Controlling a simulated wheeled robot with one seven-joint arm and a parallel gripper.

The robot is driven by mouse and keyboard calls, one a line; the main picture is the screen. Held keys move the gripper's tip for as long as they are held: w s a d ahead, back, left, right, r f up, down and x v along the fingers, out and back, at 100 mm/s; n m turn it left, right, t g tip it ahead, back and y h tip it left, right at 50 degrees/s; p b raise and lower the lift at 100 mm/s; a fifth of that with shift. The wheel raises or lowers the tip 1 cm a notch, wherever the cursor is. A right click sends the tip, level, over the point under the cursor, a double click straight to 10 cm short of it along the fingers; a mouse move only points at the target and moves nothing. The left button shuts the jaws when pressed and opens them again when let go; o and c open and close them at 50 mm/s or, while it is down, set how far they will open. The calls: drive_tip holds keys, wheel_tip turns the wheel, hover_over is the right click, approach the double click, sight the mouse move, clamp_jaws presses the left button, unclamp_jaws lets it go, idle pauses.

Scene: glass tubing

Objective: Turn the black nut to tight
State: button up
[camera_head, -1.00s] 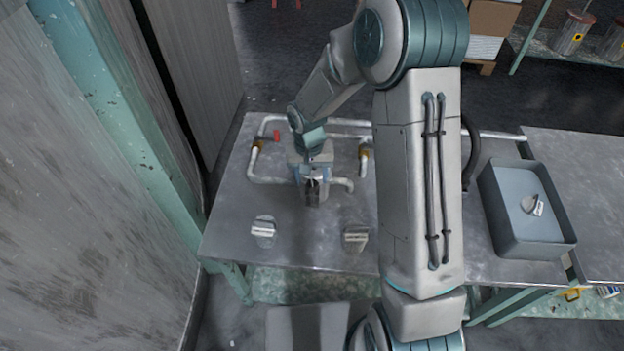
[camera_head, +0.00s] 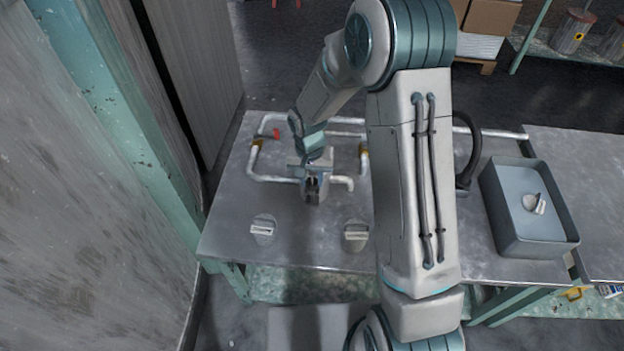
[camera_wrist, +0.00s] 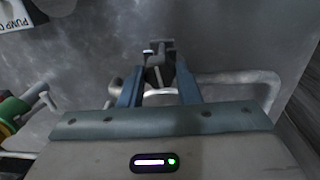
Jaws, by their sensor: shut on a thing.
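My gripper (camera_head: 312,192) points down at the gap in the front run of the glass tubing (camera_head: 272,179). Its two blue-grey fingers (camera_wrist: 160,88) are closed around a small fitting on the pipe line. The tubing bends away to the right of the fingers in that view (camera_wrist: 238,77).
A grey bin (camera_head: 509,239) with a small part inside stands right.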

drive_tip(key=shift+f+m+b, duration=0.15)
drive_tip(key=shift+m+b, duration=0.55)
drive_tip(key=shift+m, duration=0.3)
drive_tip(key=shift+r+m, duration=0.2)
drive_tip(key=shift+m, duration=0.4)
drive_tip(key=o, duration=1)
